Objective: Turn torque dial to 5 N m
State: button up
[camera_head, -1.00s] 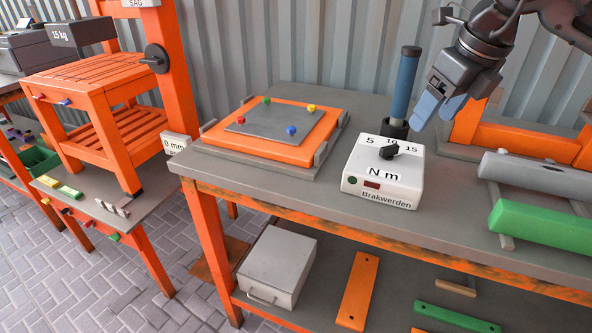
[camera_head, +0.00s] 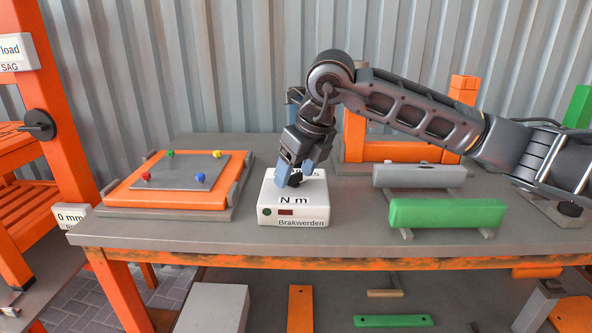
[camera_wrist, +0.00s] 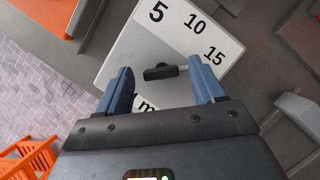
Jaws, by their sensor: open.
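The white torque box (camera_head: 293,212) marked "N m" and "Brakwerden" sits on the grey workbench top. Its black dial knob (camera_wrist: 162,72) shows in the wrist view below the numbers 5, 10 and 15. My gripper (camera_head: 294,180) is open and points down at the box. In the wrist view its two blue fingers (camera_wrist: 160,84) stand on the left and right of the knob, with gaps on both sides. In the head view the gripper hides most of the knob and much of the number scale.
An orange frame with a grey plate (camera_head: 180,173) lies left of the box. A green bar (camera_head: 441,213) and a grey bar (camera_head: 418,176) lie to the right. An orange frame (camera_head: 390,150) stands behind them. The bench's front edge is clear.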

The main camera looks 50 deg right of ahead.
jog(key=shift+c, duration=0.3)
jog(key=c, duration=1)
